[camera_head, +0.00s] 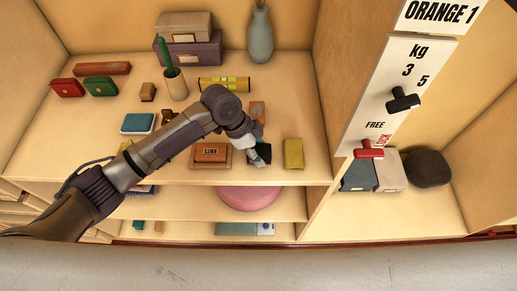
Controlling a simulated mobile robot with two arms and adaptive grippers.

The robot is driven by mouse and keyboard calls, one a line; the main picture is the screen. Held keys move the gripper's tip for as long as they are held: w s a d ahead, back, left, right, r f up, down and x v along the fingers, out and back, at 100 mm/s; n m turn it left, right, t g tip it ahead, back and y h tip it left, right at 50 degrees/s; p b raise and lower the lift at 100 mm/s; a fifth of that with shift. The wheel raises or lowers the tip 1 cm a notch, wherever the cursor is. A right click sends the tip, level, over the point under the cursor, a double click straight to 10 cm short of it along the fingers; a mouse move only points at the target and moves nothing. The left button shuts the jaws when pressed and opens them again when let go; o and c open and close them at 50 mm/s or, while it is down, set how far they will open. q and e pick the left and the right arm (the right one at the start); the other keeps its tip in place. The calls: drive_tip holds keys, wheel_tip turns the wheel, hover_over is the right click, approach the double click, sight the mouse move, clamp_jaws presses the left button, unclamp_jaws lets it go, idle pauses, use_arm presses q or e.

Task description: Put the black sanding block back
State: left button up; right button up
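My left arm comes in from the left and reaches over the upper shelf. My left gripper (257,157) points down near the shelf's front edge, right of the middle. A small dark block (265,151), which looks like the black sanding block, is right at its fingertips and partly hidden by them. I cannot tell whether the fingers close on it or are only beside it, nor whether it rests on the shelf. My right gripper is not in view.
A brown labelled box (211,154) stands just left of the gripper, a yellow block (293,153) just right. An orange-brown block (257,111) lies behind. A cup (175,85) and a vase (261,38) stand farther back. A lever panel (392,100) rises at the right.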

use_arm(q)
drive_tip(key=shift+o, duration=1.2)
drive_tip(key=shift+r, duration=0.1)
drive_tip(key=b+v, duration=0.1)
drive_tip(key=v, duration=1.1)
drive_tip(key=shift+b, duration=0.4)
drive_tip(key=shift+r, duration=0.1)
